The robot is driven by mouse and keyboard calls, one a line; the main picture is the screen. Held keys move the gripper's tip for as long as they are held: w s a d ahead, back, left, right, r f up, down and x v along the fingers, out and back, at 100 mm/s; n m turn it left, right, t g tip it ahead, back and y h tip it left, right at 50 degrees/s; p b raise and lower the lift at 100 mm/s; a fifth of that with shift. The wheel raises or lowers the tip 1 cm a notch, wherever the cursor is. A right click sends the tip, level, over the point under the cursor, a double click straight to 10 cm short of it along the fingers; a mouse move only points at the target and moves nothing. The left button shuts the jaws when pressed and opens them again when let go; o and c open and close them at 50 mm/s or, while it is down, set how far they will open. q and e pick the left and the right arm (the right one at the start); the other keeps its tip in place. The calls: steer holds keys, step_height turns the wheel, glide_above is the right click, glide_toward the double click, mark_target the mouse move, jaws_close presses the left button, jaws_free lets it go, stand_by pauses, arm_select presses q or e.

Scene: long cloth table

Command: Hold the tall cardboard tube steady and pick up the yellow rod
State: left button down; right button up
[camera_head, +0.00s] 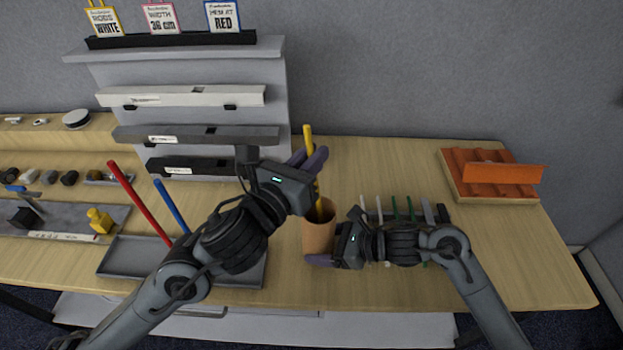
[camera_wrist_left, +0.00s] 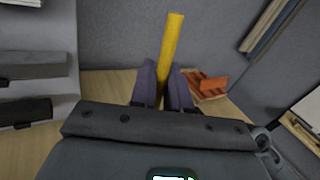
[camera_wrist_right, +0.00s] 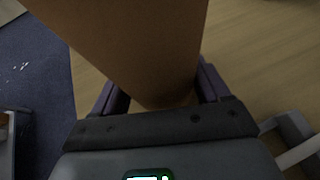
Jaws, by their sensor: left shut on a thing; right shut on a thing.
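The brown cardboard tube (camera_head: 319,232) stands upright near the front of the table. My right gripper (camera_head: 322,260) is shut on its lower part; in the right wrist view the tube (camera_wrist_right: 140,40) fills the space between the fingers. The yellow rod (camera_head: 308,140) rises out of the tube's open top, tilted slightly. My left gripper (camera_head: 312,162) is shut on the rod above the tube's rim. In the left wrist view the rod (camera_wrist_left: 172,45) stands between the purple fingers (camera_wrist_left: 164,85). The rod's lower end is hidden inside the tube.
A grey tray (camera_head: 122,262) with a red rod (camera_head: 140,203) and a blue rod (camera_head: 172,207) lies left. Several thin rods (camera_head: 395,206) lie behind my right arm. An orange rack (camera_head: 490,174) stands at right. A shelf stand (camera_head: 190,75) rises behind.

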mark_target(306, 128)
arm_select(q)
step_height(306, 128, up, 8)
steer(key=shift+r, duration=0.1)
stand_by(0.4)
arm_select(e)
steer(key=o, duration=0.8)
